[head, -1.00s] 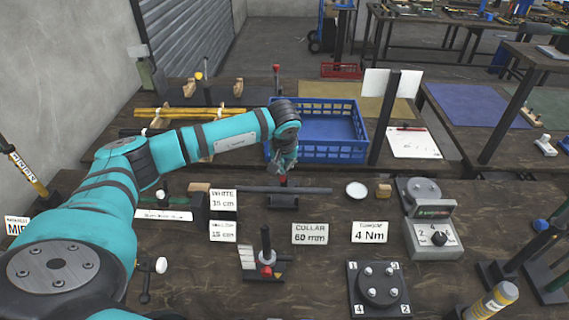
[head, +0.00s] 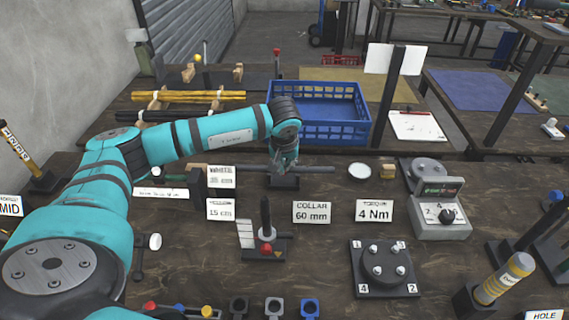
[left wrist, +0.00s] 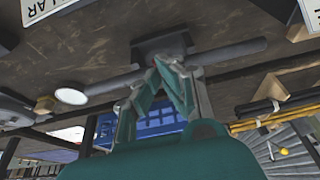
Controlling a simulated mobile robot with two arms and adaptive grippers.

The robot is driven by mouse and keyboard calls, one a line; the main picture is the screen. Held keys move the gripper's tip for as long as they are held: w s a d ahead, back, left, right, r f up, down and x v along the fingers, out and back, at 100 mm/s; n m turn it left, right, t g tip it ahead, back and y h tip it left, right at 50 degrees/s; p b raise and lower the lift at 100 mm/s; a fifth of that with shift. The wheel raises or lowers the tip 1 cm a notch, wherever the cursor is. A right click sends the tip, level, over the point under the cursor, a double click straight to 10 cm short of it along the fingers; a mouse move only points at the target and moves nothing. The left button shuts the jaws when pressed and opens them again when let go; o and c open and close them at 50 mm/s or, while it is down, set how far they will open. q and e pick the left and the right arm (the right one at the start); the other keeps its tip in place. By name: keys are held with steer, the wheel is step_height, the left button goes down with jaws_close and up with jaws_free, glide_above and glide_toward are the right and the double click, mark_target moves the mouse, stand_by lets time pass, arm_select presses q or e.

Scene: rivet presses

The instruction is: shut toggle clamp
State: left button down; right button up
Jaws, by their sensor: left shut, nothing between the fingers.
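A dark block (head: 284,184) stands on the bench with a long grey rod (head: 318,169) across it. It looks like the toggle clamp, but its lever is hidden behind my gripper. In the left wrist view the block (left wrist: 160,46) and rod (left wrist: 232,53) lie just beyond the fingertips. My left gripper (head: 285,168) points down over the block, shut and empty. Its fingertips (left wrist: 164,62) come together at the block's edge; I cannot tell whether they touch it. My right gripper is not in view.
A blue crate (head: 318,140) stands behind the block. In front are the 60 mm collar card (head: 312,212) and an upright black-handled device (head: 265,235). A torque unit (head: 440,220) and a round disc fixture (head: 384,268) stand to the right.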

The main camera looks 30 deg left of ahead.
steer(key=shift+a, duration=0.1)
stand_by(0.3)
arm_select(q)
step_height(320, 180, up, 5)
steer(key=p, duration=0.3)
steer(key=shift+w+f, duration=0.1)
steer(key=shift+f, duration=0.05)
steer(key=s+d+r+b, duration=0.2)
steer(key=s+d+b, duration=0.1)
steer(key=s, duration=0.5)
steer(key=shift+d, duration=0.9)
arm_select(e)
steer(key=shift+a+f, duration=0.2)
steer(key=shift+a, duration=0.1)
arm_select(q)
steer(key=shift+s+r, duration=0.1)
